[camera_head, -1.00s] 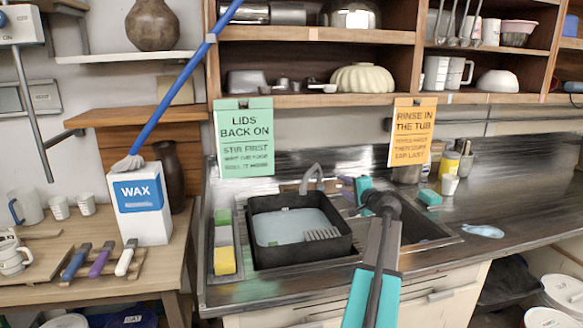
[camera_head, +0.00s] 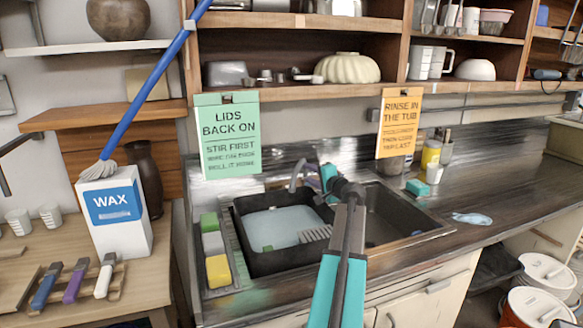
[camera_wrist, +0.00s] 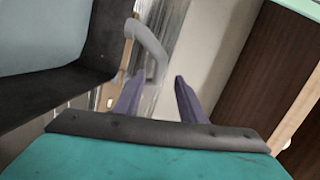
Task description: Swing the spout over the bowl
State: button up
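The spout (camera_head: 297,176) is a grey curved tube at the back edge of the black tub (camera_head: 245,262). In the wrist view the spout (camera_wrist: 152,45) arches just ahead of my fingers, its lower end near the gap between them. My gripper (camera_wrist: 158,82) has two purple fingers, apart and open; I cannot tell whether either touches the spout. In the head view my gripper (camera_head: 316,182) is just right of the spout, partly hidden by my wrist. The open sink bowl (camera_head: 402,208) lies right of the tub, partly behind my arm.
A tray with sponges (camera_head: 218,270) lies left of the tub. A teal block (camera_head: 417,187), a yellow container (camera_head: 431,153) and a white cup (camera_head: 434,174) stand behind the sink. A WAX box (camera_head: 113,208) is on the left table. Signs hang from the shelf above.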

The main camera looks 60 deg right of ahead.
jog(key=p+x, duration=0.3)
jog(key=x, duration=1)
jog(key=shift+w+d, duration=0.25)
jog(key=shift+c, duration=0.3)
grip_shut()
